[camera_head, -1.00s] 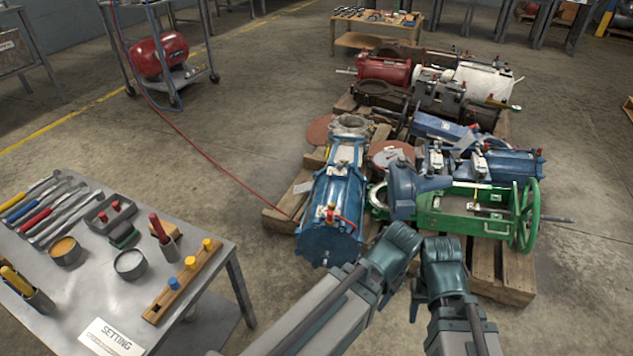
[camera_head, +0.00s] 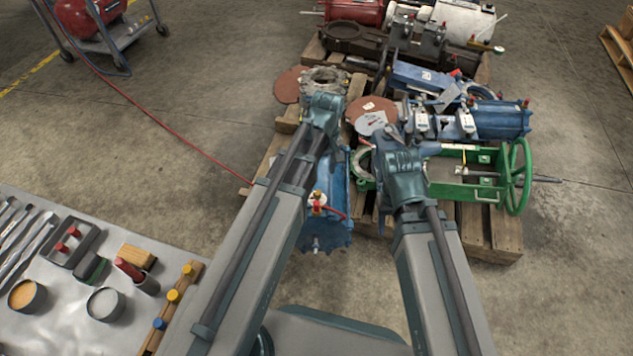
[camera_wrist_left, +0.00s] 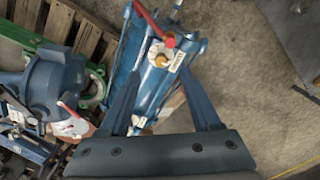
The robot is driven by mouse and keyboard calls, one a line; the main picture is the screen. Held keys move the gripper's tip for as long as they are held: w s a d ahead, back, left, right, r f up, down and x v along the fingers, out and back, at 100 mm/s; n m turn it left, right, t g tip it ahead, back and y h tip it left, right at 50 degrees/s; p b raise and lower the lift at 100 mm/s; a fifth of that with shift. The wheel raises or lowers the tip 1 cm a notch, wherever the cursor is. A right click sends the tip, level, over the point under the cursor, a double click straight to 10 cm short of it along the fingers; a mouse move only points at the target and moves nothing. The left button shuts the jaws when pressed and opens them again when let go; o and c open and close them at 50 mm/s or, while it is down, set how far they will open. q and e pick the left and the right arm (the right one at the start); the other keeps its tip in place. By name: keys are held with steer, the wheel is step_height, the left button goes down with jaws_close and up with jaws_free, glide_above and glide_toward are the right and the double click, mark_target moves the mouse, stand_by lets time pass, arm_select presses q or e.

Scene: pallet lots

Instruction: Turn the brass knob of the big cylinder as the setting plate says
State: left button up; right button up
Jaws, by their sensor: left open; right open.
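The big blue cylinder (camera_head: 336,222) stands on the near left of the pallet, partly hidden by my left arm. In the left wrist view its body (camera_wrist_left: 128,62) shows from above, with the brass knob (camera_wrist_left: 160,60) and a white label beside a red lever (camera_wrist_left: 150,18). The setting plate is out of view.
A green frame with a handwheel (camera_head: 515,178) and a smaller blue cylinder (camera_head: 500,120) lie to the right. The tool table (camera_head: 60,320) is at lower left. Bare floor lies between table and pallet.

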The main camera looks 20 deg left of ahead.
mark_target(317, 192)
arm_select(q)
steer(key=shift+w+a+r+n, duration=0.2)
steer(key=shift+w+a+n, duration=0.3)
steer(key=shift+n, duration=0.05)
steer(key=shift+w+a+r+n, duration=0.15)
steer(key=shift+w+a+n, duration=0.3)
steer(key=shift+n, duration=0.1)
arm_select(e)
steer(key=shift+r, duration=0.35)
arm_select(q)
steer(key=shift+f, duration=0.15)
arm_select(e)
steer(key=shift+f, duration=0.1)
arm_select(q)
step_height(317, 192, down, 14)
steer(key=b, duration=1.3)
steer(key=shift+s+r+b, duration=0.15)
steer(key=shift+r+b, duration=0.1)
steer(key=shift+b, duration=0.1)
arm_select(e)
step_height(317, 192, down, 14)
steer(key=shift+r, duration=0.25)
arm_select(q)
jaws_close()
